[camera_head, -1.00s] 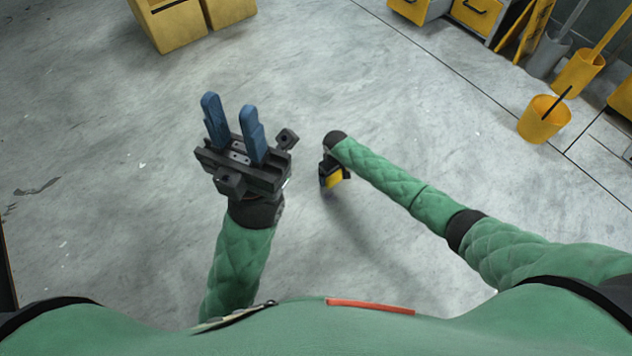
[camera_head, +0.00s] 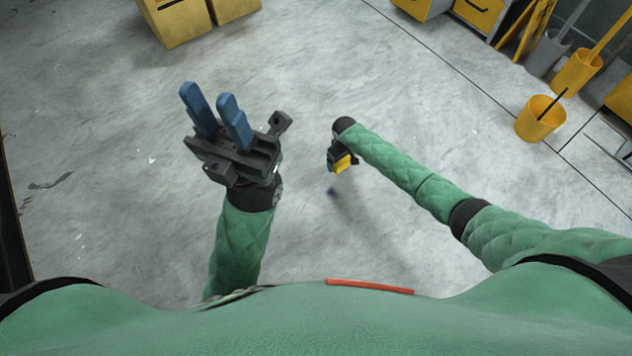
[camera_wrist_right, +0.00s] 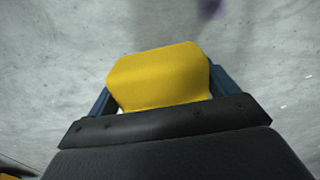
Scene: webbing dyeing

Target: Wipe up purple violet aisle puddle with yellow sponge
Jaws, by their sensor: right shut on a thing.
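The yellow sponge (camera_wrist_right: 160,75) is held between the blue fingers of my right gripper (camera_wrist_right: 160,90), which is shut on it. In the head view my right gripper (camera_head: 341,166) is low over the floor, with the sponge (camera_head: 344,164) showing at its lower edge. A small dark purple spot (camera_head: 332,192) lies on the floor just below the gripper. It shows as a blurred purple patch (camera_wrist_right: 210,8) at the top edge of the right wrist view, apart from the sponge. My left gripper (camera_head: 214,108) is open and empty, its blue fingers spread apart.
Yellow boxes (camera_head: 175,22) stand at the top left. A yellow bucket (camera_head: 540,120) and other containers stand at the upper right, near yellow drawers (camera_head: 478,14). The grey concrete floor (camera_head: 400,90) around the grippers is clear.

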